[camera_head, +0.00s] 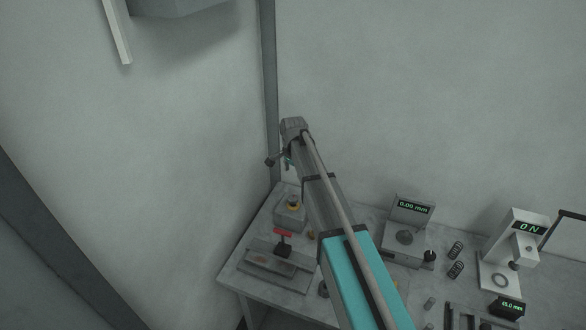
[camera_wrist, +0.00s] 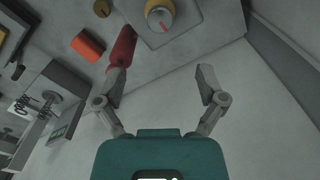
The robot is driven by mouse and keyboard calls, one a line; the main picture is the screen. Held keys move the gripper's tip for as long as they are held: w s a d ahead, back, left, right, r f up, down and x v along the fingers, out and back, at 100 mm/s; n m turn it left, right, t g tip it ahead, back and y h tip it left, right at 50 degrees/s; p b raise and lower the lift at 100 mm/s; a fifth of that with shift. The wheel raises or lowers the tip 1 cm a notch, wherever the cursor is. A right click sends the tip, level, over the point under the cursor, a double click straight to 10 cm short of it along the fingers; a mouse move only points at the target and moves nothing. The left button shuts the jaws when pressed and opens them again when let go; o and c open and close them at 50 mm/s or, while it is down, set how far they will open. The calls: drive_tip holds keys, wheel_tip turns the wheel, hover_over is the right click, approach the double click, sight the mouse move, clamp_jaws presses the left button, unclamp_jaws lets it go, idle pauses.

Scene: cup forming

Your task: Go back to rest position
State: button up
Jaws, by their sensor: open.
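My gripper (camera_wrist: 162,78) is open and empty in the wrist view, its two fingers spread over the bench's edge and the pale ground beyond. Its left fingertip overlaps the lower end of a red handle (camera_wrist: 123,46); I cannot tell whether they touch. In the head view my arm reaches up and away over the bench, and its far end is near the wall corner. The gripper's fingers cannot be made out clearly there. A red-topped handle (camera_head: 283,233) stands upright on a flat grey fixture (camera_head: 262,261) left of my arm.
A grey box with a yellow-ringed knob (camera_head: 293,203) stands behind the fixture. Right of my arm are a gauge reading 0.00 mm (camera_head: 411,209), springs (camera_head: 455,260), a force tester (camera_head: 522,236) and a 45.0 mm display (camera_head: 508,307). Walls close off the back and left.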

drive_tip(key=shift+r, duration=0.25)
drive_tip(key=shift+s, duration=0.1)
idle(0.4)
drive_tip(key=s+d+f+n+b, duration=0.1)
drive_tip(key=s+d+n, duration=0.4)
drive_tip(key=s, duration=0.8)
drive_tip(key=s+d+f+n+b, duration=0.1)
drive_tip(key=s+d+n, duration=0.4)
drive_tip(key=s+d, duration=0.6)
drive_tip(key=shift+s+d+f+n, duration=0.2)
drive_tip(key=shift+s+n, duration=0.1)
drive_tip(key=shift+s, duration=0.85)
drive_tip(key=shift+a, duration=0.1)
